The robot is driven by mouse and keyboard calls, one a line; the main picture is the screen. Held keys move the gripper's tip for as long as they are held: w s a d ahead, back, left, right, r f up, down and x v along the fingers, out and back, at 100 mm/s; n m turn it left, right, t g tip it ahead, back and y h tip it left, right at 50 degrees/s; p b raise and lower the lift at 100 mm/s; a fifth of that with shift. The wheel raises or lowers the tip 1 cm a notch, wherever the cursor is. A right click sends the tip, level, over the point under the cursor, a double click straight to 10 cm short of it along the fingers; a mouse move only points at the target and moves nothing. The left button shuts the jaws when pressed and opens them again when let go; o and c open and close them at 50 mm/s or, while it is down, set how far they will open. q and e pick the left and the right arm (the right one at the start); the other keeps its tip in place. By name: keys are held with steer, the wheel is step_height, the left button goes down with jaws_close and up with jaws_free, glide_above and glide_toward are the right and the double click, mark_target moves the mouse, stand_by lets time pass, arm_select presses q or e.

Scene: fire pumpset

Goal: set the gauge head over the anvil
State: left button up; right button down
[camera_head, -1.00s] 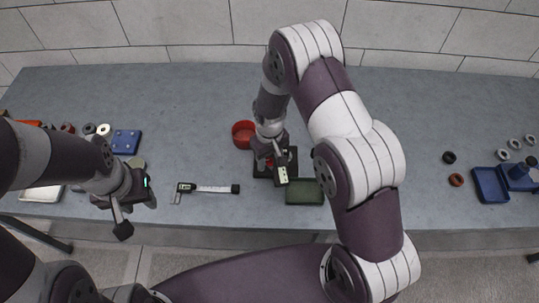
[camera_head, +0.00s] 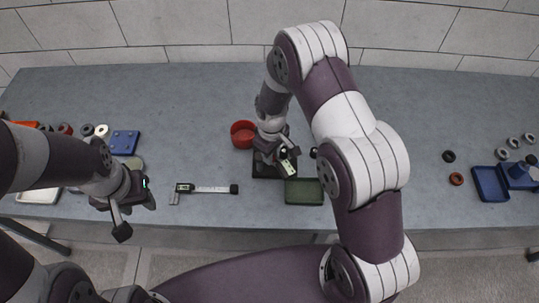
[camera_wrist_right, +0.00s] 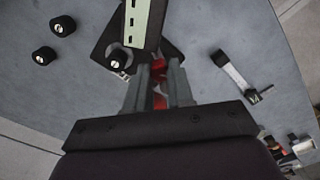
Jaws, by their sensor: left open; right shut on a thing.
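The gauge head, a pale green slab with dark marks, shows in the head view (camera_head: 288,167) and at the top of the right wrist view (camera_wrist_right: 138,25). My right gripper (camera_wrist_right: 158,85) is shut on its red part and holds it tilted over the black base (camera_head: 262,172). In the wrist view a dark round post with a pale top (camera_wrist_right: 117,58), which looks like the anvil, stands on that base just left of the gauge head. The gap in height between them cannot be told. My left gripper (camera_head: 136,217) is open and empty near the table's front edge.
A caliper-like tool (camera_head: 205,190) lies to the left. Black knobs (camera_wrist_right: 63,25) stand nearby. A blue tray (camera_head: 490,185) is far right.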

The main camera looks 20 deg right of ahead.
steer(key=shift+w+d+r+n+b, duration=0.15)
steer(key=shift+w+n+b, duration=0.4)
steer(key=shift+n, duration=1.45)
steer(key=shift+w+d+f+n+b, duration=0.15)
steer(key=shift+w+n, duration=0.65)
steer(key=shift+n, duration=1.2)
steer(key=shift+w+d+r+n+b, duration=0.25)
steer(key=shift+w+n, duration=0.45)
steer(key=shift+n, duration=1.3)
steer(key=shift+a+f, duration=0.1)
steer(key=shift+f, duration=0.05)
steer(key=c, duration=1)
jaws_free()
step_height(320, 180, up, 13)
steer(key=shift+f+b, duration=0.2)
steer(key=shift+b, duration=1.05)
